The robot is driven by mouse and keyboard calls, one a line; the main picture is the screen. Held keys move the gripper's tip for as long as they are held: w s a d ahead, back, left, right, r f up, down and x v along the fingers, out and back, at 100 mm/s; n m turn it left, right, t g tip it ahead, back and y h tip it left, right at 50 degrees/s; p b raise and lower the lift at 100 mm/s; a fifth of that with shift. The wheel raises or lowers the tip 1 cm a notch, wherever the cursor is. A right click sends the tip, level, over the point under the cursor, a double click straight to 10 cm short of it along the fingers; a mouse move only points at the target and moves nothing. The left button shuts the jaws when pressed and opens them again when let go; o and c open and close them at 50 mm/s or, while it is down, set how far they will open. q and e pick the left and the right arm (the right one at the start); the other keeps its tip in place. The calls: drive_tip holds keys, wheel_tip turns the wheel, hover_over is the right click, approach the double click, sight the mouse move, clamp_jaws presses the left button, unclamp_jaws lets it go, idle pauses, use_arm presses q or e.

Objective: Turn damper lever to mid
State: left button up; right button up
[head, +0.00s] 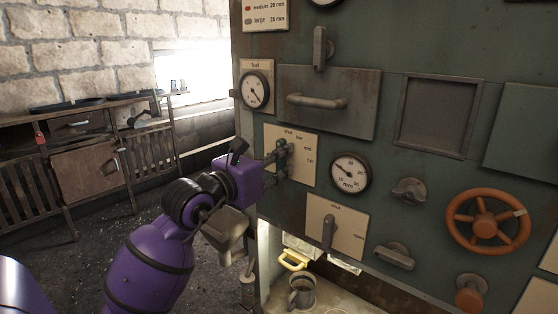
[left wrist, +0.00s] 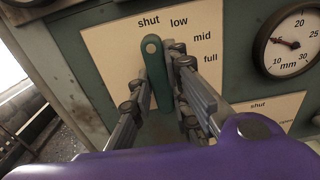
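The damper lever is a teal-green handle (left wrist: 152,72) on a cream plate marked shut, low, mid and full. In the left wrist view it stands nearly upright, its rounded top just below the word shut. The plate shows in the head view (head: 302,167) on the green machine panel. My left gripper (left wrist: 160,72) is at the lever, with one grey finger on each side of it. The left finger is very near or touching the lever; a narrow gap shows on the right. In the head view my purple left gripper (head: 279,160) partly hides the lever. My right gripper is not in view.
A round mm gauge (head: 351,172) sits right of the plate, with a shut-labelled lever plate (head: 336,226) below. A drawer handle (head: 317,102) juts out above. An orange handwheel (head: 487,223) is at far right.

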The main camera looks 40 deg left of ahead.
use_arm(q)
drive_tip(key=shift+m, duration=0.3)
clamp_jaws()
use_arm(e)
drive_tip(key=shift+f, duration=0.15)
use_arm(q)
drive_tip(key=m, duration=0.1)
drive_tip(key=m+b, duration=0.1)
drive_tip(key=shift+f+m+b, duration=0.2)
drive_tip(key=shift+m+b, duration=0.1)
drive_tip(key=m+b, duration=0.1)
drive_tip(key=m, duration=0.1)
drive_tip(key=shift+m+b, duration=0.4)
drive_tip(key=m+b, duration=0.2)
drive_tip(key=shift+m, duration=0.3)
drive_tip(key=shift+a+r+m+b, duration=0.1)
drive_tip(key=shift+m+b, duration=1)
drive_tip(key=shift+m, duration=0.1)
drive_tip(key=shift+m+b, duration=0.4)
drive_tip(key=shift+m, duration=0.1)
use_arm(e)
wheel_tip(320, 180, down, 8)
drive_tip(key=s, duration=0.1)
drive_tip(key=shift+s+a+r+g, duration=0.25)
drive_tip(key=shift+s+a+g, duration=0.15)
use_arm(q)
drive_tip(key=o, duration=0.8)
unclamp_jaws()
drive_tip(key=shift+r, duration=0.15)
